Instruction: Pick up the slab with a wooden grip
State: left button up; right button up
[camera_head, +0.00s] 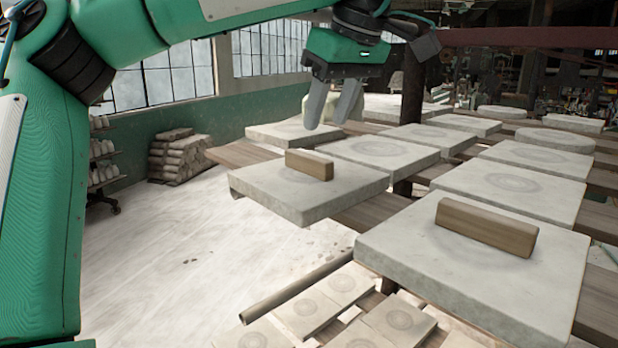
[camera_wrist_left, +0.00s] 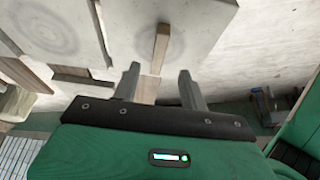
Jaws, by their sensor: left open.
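Two grey slabs carry a wooden grip. The left slab (camera_head: 260,190) has a short light-brown grip (camera_head: 309,165) and juts past its plank at the left. The nearer slab (camera_head: 450,285) at the right has a longer, darker grip (camera_head: 487,227). My left gripper (camera_head: 331,108) is open and empty, above and behind the left slab's grip in the head view, apart from it. In the left wrist view a wooden grip (camera_wrist_left: 160,48) on a slab (camera_wrist_left: 195,15) lies ahead, in line with the gap between the open fingers (camera_wrist_left: 159,82). My right gripper is not in view.
Several bare slabs (camera_head: 525,180) lie in rows on wooden planks (camera_head: 375,212) behind and to the right. Smaller tiles (camera_head: 345,285) lie lower in front.

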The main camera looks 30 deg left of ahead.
aim_at(310, 155)
pick_arm(q)
jog(key=x, duration=0.3)
jog(key=shift+w+a, duration=0.15)
jog(key=shift+w, duration=0.25)
jog(key=shift+f, duration=0.1)
jog(key=shift+s+a+f+p, duration=0.1)
jog(key=shift+f+p, duration=0.05)
jog(key=shift+p, duration=0.2)
jog(key=a+f, duration=0.1)
jog(key=a+f+p, duration=0.1)
jog(key=f, duration=0.1)
jog(key=shift+a+f, duration=0.2)
jog(key=shift+a, duration=0.05)
jog(key=shift+a+f, duration=0.1)
jog(key=shift+f, duration=0.15)
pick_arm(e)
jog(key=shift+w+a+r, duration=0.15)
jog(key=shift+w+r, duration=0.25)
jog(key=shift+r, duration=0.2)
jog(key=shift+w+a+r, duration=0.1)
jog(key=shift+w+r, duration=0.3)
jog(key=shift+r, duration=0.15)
pick_arm(q)
jog(key=shift+d, duration=0.25)
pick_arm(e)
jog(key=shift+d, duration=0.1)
pick_arm(q)
jog(key=shift+a+f, duration=0.1)
jog(key=shift+a, duration=0.05)
jog(key=shift+f, duration=0.15)
